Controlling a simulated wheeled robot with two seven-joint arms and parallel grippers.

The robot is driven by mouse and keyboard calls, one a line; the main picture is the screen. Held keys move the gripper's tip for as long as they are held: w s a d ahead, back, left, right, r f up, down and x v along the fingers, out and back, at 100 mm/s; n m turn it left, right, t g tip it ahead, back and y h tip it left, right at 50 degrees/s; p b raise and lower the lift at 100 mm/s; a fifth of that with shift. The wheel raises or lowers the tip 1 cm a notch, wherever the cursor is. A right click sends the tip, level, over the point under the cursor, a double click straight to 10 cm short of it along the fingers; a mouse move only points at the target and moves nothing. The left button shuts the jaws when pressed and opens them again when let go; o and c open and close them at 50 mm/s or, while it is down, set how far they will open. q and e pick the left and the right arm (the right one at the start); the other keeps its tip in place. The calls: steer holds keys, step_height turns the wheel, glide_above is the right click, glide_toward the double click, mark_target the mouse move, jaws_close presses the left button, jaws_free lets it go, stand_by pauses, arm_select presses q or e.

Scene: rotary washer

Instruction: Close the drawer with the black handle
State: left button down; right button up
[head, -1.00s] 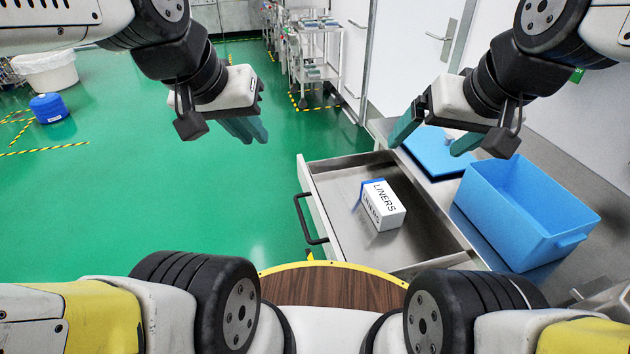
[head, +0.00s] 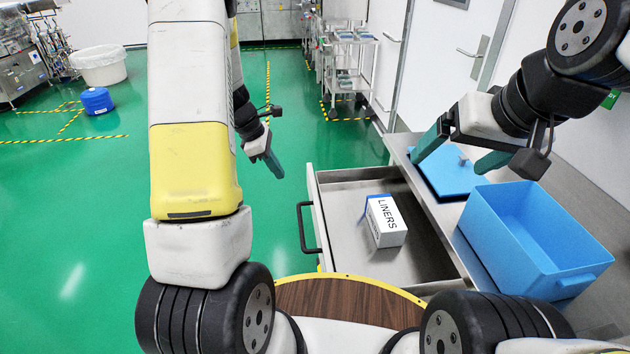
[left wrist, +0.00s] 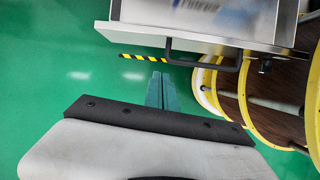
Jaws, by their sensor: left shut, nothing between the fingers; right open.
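The drawer (head: 349,246) is pulled open, and a white box marked LINERS (head: 386,222) lies inside it. Its black handle (head: 306,228) is on the front panel, facing left in the head view. The handle (left wrist: 205,62) also shows in the left wrist view, ahead and to the right of the fingers. My left gripper (head: 274,166) is shut and empty, left of the drawer's far front corner and apart from it. Its fingers (left wrist: 162,88) also show in the left wrist view, short of the handle. My right gripper (head: 455,154) is open and empty above the counter.
A blue bin (head: 525,240) and a blue flat lid or board (head: 450,176) are on the steel counter at right. A brown round table-like surface with a yellow rim (head: 340,298) is below the drawer. Green floor left of the drawer is clear. A cart (head: 350,70) stands further back.

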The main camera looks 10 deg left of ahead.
arm_select(q)
steer(key=w+d+f, duration=0.1)
steer(key=d+f, duration=0.2)
steer(key=f, duration=0.3)
steer(key=w+d+f+n, duration=0.1)
steer(key=d+f, duration=0.2)
steer(key=f, duration=0.3)
steer(key=shift+w+d, duration=0.35)
steer(key=shift+d, duration=0.15)
